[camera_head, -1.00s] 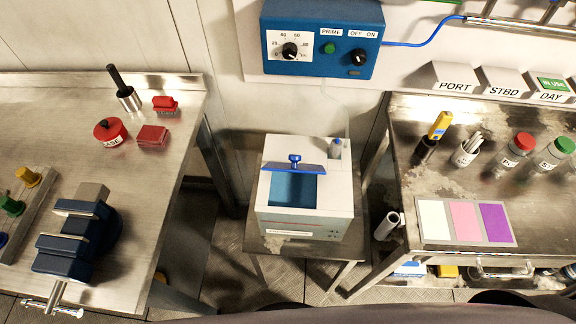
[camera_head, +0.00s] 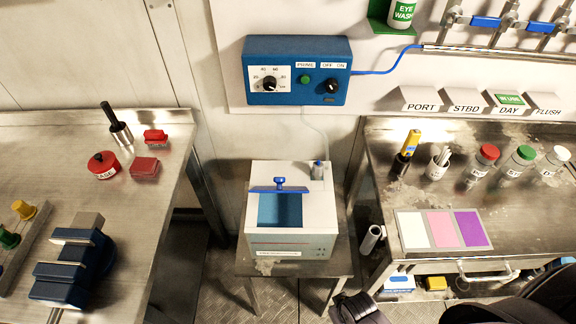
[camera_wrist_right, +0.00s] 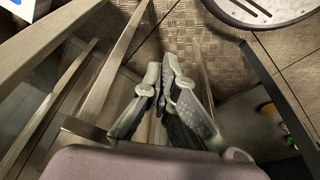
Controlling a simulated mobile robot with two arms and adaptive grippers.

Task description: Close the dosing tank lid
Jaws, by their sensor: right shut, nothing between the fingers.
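The dosing tank (camera_head: 318,212) is a white box on a small metal stand, in the middle of the head view. Its blue lid (camera_head: 281,187) stands raised at the back of the square opening, with a blue knob on it. The blue inside of the tank (camera_head: 280,211) shows through the opening. My right gripper (camera_wrist_right: 165,75) is shut and empty in the right wrist view, above the floor and away from the lid. Part of my right arm shows at the lower right of the head view. My left gripper is not in view.
A blue control box (camera_head: 297,72) hangs on the wall above the tank. The left bench (camera_head: 140,215) holds a vise (camera_head: 72,265) and red items. The right bench (camera_head: 385,180) holds bottles and a colour card (camera_head: 443,230). Floor shows between the benches and stand.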

